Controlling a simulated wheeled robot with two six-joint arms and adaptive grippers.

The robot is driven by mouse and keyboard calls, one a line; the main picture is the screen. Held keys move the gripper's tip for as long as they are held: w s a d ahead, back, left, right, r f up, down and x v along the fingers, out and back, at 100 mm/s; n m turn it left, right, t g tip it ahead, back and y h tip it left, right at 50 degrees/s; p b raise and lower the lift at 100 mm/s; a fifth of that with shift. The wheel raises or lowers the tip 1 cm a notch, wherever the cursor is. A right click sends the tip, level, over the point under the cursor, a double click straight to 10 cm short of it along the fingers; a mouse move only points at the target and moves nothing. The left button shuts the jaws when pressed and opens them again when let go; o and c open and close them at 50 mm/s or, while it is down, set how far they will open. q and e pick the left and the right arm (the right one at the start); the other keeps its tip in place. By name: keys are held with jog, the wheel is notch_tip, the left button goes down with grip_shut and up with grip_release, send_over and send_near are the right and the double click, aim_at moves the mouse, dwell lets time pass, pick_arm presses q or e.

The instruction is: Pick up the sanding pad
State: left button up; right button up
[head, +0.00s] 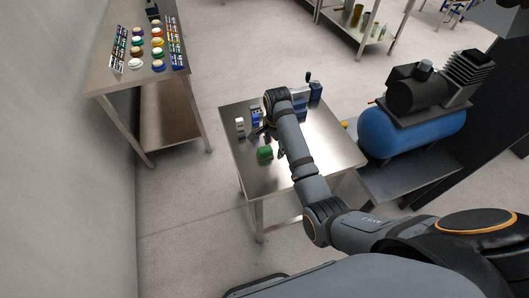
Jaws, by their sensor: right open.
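A small green block (265,154), which looks like the sanding pad, lies on the steel table (325,150) near its left edge. My right arm reaches over the table from the right. My right gripper (260,133) is open, just behind the green block in the picture and apart from it as far as I can tell. The wrist partly hides the fingers. My left gripper is out of view.
A white item (240,128) and a blue item (256,117) stand close to the gripper. A blue device (315,92) stands at the table's back. A blue-tank compressor (412,128) is at right; a bench with colored jars (113,82) is at left.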

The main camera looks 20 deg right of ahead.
jog(key=w+a+r+m, duration=0.3)
jog(key=w+r, duration=0.1)
jog(key=r, duration=0.1)
jog(key=p, duration=0.1)
send_over(265, 149)
jog(key=shift+g, duration=0.3)
jog(key=f, duration=0.5)
jog(key=shift+w+a+f, duration=0.1)
jog(key=shift+w+f, duration=0.15)
jog(key=shift+w, duration=0.1)
jog(key=shift+s+f, duration=0.1)
jog(key=shift+f, duration=0.1)
jog(key=f+p, duration=0.1)
jog(key=f, duration=0.3)
jog(key=shift+s, duration=0.2)
jog(key=shift+f, duration=0.4)
jog(key=c, duration=1.2)
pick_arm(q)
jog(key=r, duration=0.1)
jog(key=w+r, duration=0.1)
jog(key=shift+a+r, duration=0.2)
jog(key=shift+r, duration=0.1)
pick_arm(e)
jog(key=shift+c, duration=0.2)
jog(key=shift+r, duration=0.15)
